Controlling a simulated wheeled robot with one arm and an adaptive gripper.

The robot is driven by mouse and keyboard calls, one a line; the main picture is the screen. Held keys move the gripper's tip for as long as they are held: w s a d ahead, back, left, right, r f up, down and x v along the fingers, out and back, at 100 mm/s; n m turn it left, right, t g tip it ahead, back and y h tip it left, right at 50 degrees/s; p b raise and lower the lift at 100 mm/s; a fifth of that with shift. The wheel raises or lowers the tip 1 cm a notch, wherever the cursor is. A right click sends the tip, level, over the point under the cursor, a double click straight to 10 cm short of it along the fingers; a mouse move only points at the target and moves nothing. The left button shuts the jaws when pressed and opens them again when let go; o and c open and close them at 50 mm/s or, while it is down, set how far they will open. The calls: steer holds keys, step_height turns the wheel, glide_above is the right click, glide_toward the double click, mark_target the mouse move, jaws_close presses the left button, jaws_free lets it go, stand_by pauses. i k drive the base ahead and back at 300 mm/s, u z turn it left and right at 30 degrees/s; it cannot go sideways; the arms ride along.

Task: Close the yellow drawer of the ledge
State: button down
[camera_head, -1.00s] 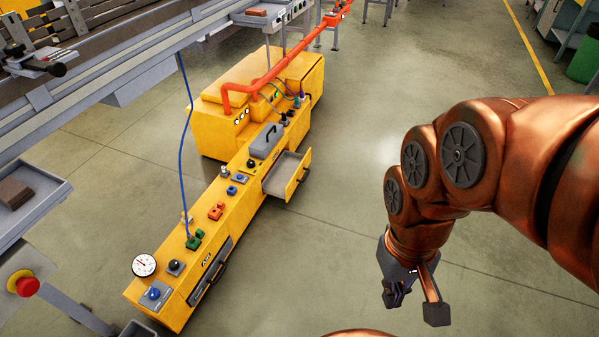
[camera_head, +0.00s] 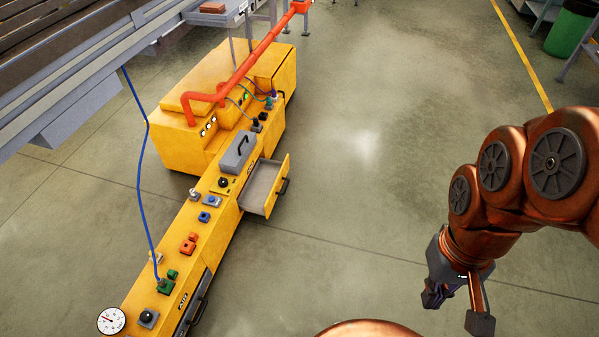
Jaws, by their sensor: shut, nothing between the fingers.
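The yellow ledge (camera_head: 165,262) runs from the lower left up toward a yellow cabinet. Its drawer (camera_head: 266,188) sticks out to the right, open, with a grey inside that looks empty and a dark handle (camera_head: 283,186) on its yellow front. My gripper (camera_head: 457,307) hangs at the lower right over bare floor, well apart from the drawer and to its right. A second, lower drawer front with a dark handle (camera_head: 199,313) shows near the bottom of the ledge and looks closed.
The yellow cabinet (camera_head: 205,140) with an orange pipe (camera_head: 245,65) stands behind the ledge. A blue cable (camera_head: 140,180) hangs down to the ledge top. Buttons, a gauge (camera_head: 111,320) and a grey lidded box (camera_head: 238,152) sit on top. The floor (camera_head: 370,210) between drawer and gripper is clear.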

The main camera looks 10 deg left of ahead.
mark_target(260, 195)
steer(key=u, duration=0.05)
steer(key=i, duration=0.6)
steer(key=u, duration=1)
steer(key=i, duration=0.55)
steer(key=u, duration=0.6)
